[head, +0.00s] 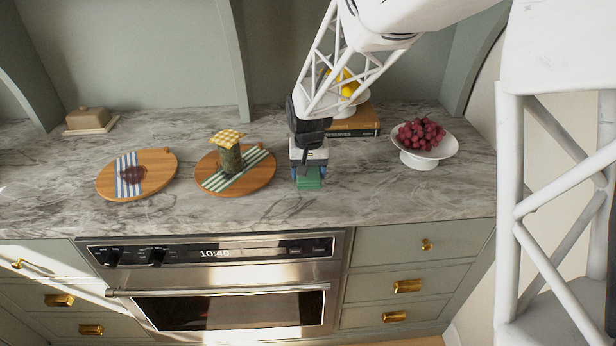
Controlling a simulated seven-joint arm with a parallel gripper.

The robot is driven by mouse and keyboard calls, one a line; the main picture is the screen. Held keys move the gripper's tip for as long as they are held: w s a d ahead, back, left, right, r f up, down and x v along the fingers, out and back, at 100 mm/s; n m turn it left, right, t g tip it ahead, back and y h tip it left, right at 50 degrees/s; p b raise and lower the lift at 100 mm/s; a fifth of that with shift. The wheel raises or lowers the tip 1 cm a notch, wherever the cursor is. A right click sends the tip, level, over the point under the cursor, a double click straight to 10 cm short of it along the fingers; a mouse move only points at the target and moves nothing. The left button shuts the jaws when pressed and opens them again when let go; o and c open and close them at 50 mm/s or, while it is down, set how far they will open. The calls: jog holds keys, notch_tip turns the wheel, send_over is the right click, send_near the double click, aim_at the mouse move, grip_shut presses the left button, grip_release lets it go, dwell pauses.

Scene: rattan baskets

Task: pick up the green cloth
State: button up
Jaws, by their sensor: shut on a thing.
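My gripper (309,180) points down over the marble counter, right of the middle wooden board. It is shut on a small green thing that looks like the green cloth (310,175), which shows between and below the fingers. The fingers hide part of it, and I cannot tell whether it touches the counter. A green-and-white striped cloth (252,160) lies on the middle round board (210,183), partly under a jar (230,160) with a yellow checked cover.
A left board (110,182) carries a blue-striped cloth and a dark item. A butter dish (88,120) stands at the back left. Books (360,122) and a bowl with yellow fruit stand behind my gripper. A white bowl (422,157) of grapes is to the right. The front counter is clear.

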jog(key=s+d+r, duration=0.1)
jog(key=s+d, duration=0.2)
jog(key=s, duration=1.2)
jog(key=shift+r, duration=0.1)
